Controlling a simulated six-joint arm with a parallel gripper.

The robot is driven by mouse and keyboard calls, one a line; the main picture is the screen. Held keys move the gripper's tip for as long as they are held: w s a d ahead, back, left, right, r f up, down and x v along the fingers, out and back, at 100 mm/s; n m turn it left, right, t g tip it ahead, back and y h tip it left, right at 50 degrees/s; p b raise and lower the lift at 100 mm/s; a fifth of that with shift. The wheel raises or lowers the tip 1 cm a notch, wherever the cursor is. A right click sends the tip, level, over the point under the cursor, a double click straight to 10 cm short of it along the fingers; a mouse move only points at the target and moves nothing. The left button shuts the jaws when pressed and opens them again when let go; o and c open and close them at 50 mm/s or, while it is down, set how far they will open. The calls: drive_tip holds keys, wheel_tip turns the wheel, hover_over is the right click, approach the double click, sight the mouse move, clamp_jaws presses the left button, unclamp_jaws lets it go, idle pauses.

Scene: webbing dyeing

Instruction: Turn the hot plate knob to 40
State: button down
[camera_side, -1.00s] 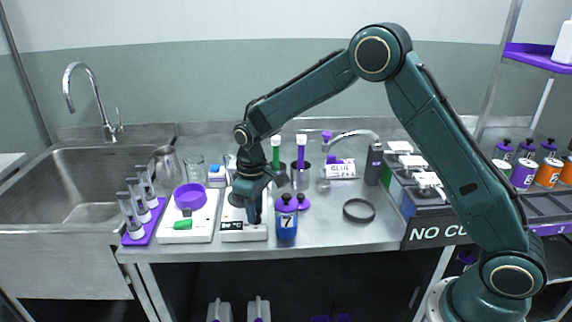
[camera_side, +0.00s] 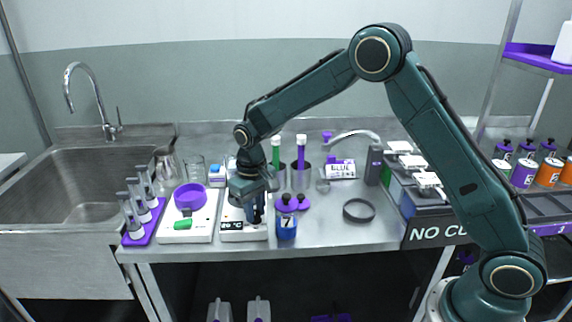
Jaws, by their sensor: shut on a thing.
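The white hot plate (camera_side: 232,236) stands near the bench's front edge, with a small dark display (camera_side: 232,226) on its front left. The display's digits are too small to read surely. My gripper (camera_side: 256,217) points down over the front right of this hot plate, its fingers shut at the knob's place. The knob itself is mostly hidden by the fingers, so its pointer and setting cannot be read. My wrist also covers most of the plate's top.
A second white unit (camera_side: 200,236) with a purple ring (camera_side: 190,196) and a green piece (camera_side: 183,225) stands just left. Tall cylinders (camera_side: 301,178) stand behind. A black ring (camera_side: 358,210) lies right, with bare bench around it.

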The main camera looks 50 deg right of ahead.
sight(255, 212)
drive_tip(key=c, duration=1.2)
unclamp_jaws()
drive_tip(key=shift+r, duration=0.1)
wheel_tip(255, 212, up, 14)
